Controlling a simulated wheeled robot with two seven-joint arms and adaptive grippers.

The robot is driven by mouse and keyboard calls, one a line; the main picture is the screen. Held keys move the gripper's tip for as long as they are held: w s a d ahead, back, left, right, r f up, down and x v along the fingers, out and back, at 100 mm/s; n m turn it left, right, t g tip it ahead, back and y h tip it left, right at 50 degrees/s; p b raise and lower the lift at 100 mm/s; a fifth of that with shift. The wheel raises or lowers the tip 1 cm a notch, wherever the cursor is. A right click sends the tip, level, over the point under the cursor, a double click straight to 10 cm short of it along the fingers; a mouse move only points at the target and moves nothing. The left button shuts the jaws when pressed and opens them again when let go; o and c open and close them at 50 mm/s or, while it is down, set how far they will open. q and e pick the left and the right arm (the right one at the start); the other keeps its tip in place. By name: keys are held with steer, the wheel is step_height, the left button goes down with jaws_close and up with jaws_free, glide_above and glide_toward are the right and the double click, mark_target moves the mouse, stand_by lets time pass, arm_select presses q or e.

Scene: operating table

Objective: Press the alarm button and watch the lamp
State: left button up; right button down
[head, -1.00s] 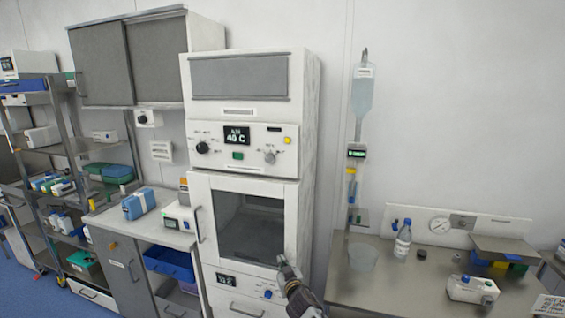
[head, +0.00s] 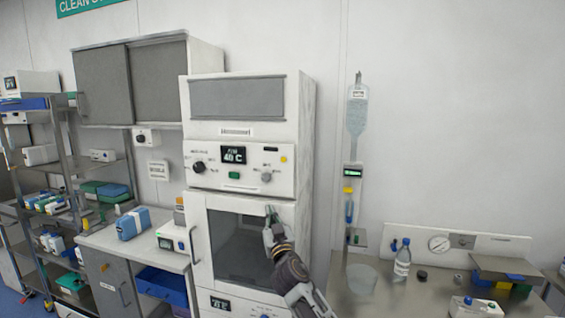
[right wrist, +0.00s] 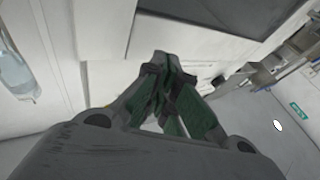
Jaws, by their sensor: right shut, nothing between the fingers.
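A white cabinet's control panel (head: 240,168) has a display reading 40 C (head: 233,155), a green button (head: 234,175), a black knob (head: 199,167), a grey knob (head: 266,177) and a small yellow round part (head: 283,159). No label tells me which is the alarm button or the lamp. My right gripper (head: 271,213) is shut and empty, its tips pointing up in front of the door window's upper right, below the panel. In the right wrist view, the green-padded fingers (right wrist: 170,68) meet near white surfaces. My left gripper is not in view.
The cabinet door has a dark window (head: 238,248) and a handle at its left. A steel table (head: 375,300) with a bottle (head: 402,260) and gauge panel stands at right. A blue box (head: 133,223) sits on the left counter.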

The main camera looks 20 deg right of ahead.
mark_target(282, 161)
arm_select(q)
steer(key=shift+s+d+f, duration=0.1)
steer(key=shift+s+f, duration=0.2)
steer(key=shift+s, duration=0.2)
arm_select(e)
steer(key=s+r+t, duration=0.2)
steer(key=s+r, duration=0.1)
steer(key=r, duration=0.6)
steer(key=s+a+r+m+t, duration=0.1)
steer(key=s+r, duration=0.3)
steer(key=r, duration=0.4)
steer(key=shift+s+r+t, duration=0.15)
steer(key=shift+r+t, duration=0.2)
steer(key=shift+t, duration=0.05)
steer(key=shift+h, duration=0.3)
arm_select(q)
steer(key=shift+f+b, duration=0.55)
steer(key=shift+b, duration=0.25)
arm_select(e)
steer(key=shift+w+d, duration=0.8)
steer(key=shift+w, duration=0.45)
steer(key=shift+w+d, duration=0.85)
steer(key=shift+w, duration=0.35)
steer(key=shift+w+d, duration=0.8)
steer(key=shift+w, duration=0.45)
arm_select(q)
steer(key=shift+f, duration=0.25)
arm_select(e)
steer(key=shift+w+d, duration=0.1)
